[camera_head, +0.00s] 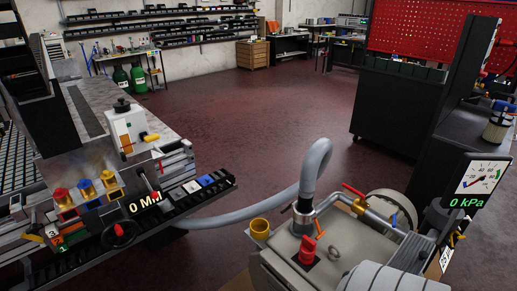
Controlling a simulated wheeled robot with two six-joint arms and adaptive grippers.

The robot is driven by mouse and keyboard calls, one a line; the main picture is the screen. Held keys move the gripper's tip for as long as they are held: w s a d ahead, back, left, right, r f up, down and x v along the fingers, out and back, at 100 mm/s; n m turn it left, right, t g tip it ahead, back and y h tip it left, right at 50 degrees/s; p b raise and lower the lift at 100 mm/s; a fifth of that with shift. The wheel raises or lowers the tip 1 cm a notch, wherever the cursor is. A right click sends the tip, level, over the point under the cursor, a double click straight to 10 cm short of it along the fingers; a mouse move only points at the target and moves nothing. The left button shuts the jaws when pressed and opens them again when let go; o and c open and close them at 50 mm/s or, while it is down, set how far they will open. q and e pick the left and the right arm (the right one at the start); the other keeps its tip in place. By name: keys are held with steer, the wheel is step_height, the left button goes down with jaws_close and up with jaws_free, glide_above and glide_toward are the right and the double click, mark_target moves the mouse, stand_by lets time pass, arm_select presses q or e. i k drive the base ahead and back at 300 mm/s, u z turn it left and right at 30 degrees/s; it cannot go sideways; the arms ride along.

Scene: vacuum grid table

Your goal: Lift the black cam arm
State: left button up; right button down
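Neither of my grippers shows in the head view. I cannot tell for sure which part is the black cam arm. A black handwheel (119,233) sits at the table's front, near a red-tipped lever (151,190).
A grey hose (316,165) arches from the table to a vacuum pump unit (300,262) at the lower right, with a red-handled valve (354,190). A gauge (478,182) reads 0 kPa. A dark cabinet (397,105) stands at the right. The reddish floor between is clear.

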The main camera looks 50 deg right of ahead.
mark_target(289, 207)
steer(key=i, duration=1.65)
steer(key=z, duration=3.75)
